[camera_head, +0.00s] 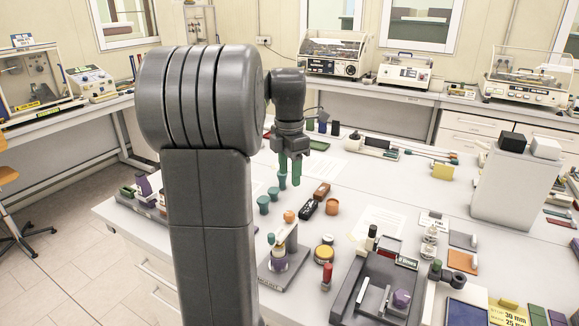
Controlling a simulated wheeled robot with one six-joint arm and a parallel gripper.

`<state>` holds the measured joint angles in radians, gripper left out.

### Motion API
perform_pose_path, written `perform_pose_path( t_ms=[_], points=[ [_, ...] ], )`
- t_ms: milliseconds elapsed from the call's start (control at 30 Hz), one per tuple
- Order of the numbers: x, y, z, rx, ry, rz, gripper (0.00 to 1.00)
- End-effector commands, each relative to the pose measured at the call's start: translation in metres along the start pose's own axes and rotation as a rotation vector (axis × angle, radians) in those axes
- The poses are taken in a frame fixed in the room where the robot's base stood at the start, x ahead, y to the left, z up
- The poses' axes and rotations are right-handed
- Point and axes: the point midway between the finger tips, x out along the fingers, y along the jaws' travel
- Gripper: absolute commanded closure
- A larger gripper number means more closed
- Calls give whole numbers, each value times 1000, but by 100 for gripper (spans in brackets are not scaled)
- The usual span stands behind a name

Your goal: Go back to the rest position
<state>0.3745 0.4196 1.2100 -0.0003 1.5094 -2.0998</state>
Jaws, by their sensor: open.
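My gripper (290,173) hangs from my grey arm with its green fingers pointing down. It is open, and I see nothing between the fingers. It is in the air over the white lab table (345,210), near the middle of the picture. My arm's thick grey links stand at the left of centre and hide part of the table and the room behind.
A small test stand (279,260) and a dark grey tray (376,290) are at the front. A grey box (512,185) stands at right.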

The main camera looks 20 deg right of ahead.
Motion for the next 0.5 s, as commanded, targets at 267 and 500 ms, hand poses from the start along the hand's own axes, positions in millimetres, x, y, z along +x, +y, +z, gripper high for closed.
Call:
perform_pose_path(
  t_ms=[267, 500],
  points=[
    [-15, 0, 0, 0, 1, -1, 51],
    [-14, 0, 0, 0, 1, -1, 51]
  ],
)
